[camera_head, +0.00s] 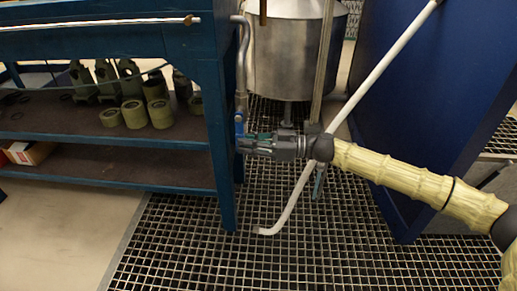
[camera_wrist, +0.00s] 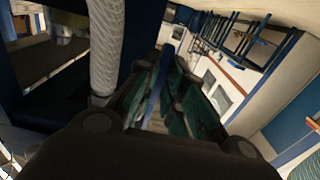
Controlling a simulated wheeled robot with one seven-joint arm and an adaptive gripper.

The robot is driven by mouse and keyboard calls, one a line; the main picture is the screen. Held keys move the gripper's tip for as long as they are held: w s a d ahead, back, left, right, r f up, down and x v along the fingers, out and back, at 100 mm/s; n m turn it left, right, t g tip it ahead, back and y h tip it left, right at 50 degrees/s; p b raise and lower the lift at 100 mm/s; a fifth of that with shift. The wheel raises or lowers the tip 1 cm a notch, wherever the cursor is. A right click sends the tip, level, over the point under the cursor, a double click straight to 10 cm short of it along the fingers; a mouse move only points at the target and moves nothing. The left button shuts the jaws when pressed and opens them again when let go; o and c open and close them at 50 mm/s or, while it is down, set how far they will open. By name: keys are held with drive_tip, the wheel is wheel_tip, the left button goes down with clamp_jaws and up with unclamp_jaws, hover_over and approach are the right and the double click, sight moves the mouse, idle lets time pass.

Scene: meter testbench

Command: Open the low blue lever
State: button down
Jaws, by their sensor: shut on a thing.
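The low blue lever (camera_head: 239,127) is a small blue handle on the pipe beside the blue bench leg, low down in the head view. My gripper (camera_head: 246,143) reaches in from the right and is shut on it. In the wrist view the lever is a narrow blue strip (camera_wrist: 157,90) between the two dark green finger pads of my gripper (camera_wrist: 158,98). Part of the lever is hidden by the fingers, so its exact angle is hard to tell.
A braided hose (camera_wrist: 105,45) runs close beside the fingers. A blue bench (camera_head: 215,110) with shelves of green parts stands left. A steel tank (camera_head: 290,60) is behind, a white pipe (camera_head: 380,65) crosses near my wrist, and a blue panel (camera_head: 440,110) stands right.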

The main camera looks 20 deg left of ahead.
drive_tip(key=shift+a+r, duration=0.15)
drive_tip(key=shift+a, duration=0.05)
idle(0.4)
drive_tip(key=c, duration=1.5)
unclamp_jaws()
drive_tip(key=shift+s, duration=0.1)
drive_tip(key=shift+d, duration=0.1)
drive_tip(key=v, duration=1.2)
